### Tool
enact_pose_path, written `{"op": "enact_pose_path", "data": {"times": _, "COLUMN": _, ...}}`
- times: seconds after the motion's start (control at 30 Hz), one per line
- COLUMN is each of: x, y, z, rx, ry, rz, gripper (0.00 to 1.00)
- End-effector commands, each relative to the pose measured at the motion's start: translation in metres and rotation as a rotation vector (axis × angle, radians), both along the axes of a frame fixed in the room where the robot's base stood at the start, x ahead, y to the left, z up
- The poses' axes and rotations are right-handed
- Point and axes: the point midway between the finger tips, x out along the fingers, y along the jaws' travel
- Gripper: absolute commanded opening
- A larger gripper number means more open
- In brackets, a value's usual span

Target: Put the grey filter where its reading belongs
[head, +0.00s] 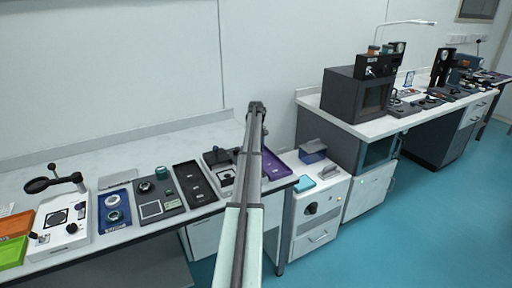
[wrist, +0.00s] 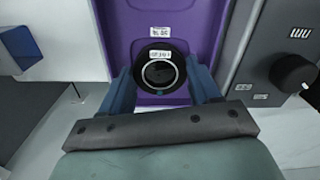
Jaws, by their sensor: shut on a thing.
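My gripper (wrist: 161,78) is shut on a round filter (wrist: 160,70) with a dark rim, a pale inner ring and a grey centre. A small white label sits on its upper rim; its print is too small to read surely. In the wrist view the filter is over the near end of a purple tray (wrist: 206,25). A white label (wrist: 159,32) is on the tray just beyond the filter. I cannot tell whether the filter touches the tray. In the head view the purple tray (head: 274,167) is partly behind my arm, and the filter cannot be made out.
A dark unit with a black knob (wrist: 292,72) stands right of the tray in the wrist view. In the head view, a black tray (head: 195,184), a blue tray (head: 116,208) and a magnifier stand (head: 60,182) line the left bench. A white cabinet (head: 318,208) stands right.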

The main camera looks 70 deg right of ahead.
Motion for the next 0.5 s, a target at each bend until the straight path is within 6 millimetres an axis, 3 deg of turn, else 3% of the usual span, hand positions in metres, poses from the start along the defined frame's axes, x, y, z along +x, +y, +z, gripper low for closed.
{"op": "enact_pose_path", "data": {"times": 0.4, "x": -0.0001, "y": -0.0001, "z": -0.0046, "rx": 0.0, "ry": 0.0, "rz": 0.0, "gripper": 0.25}}
{"op": "enact_pose_path", "data": {"times": 0.43, "x": 0.0, "y": -0.0001, "z": -0.0049, "rx": 0.0, "ry": 0.0, "rz": 0.0, "gripper": 0.63}}
{"op": "enact_pose_path", "data": {"times": 0.5, "x": 0.0, "y": -0.0001, "z": -0.0045, "rx": -0.001, "ry": 0.0, "rz": 0.0, "gripper": 0.69}}
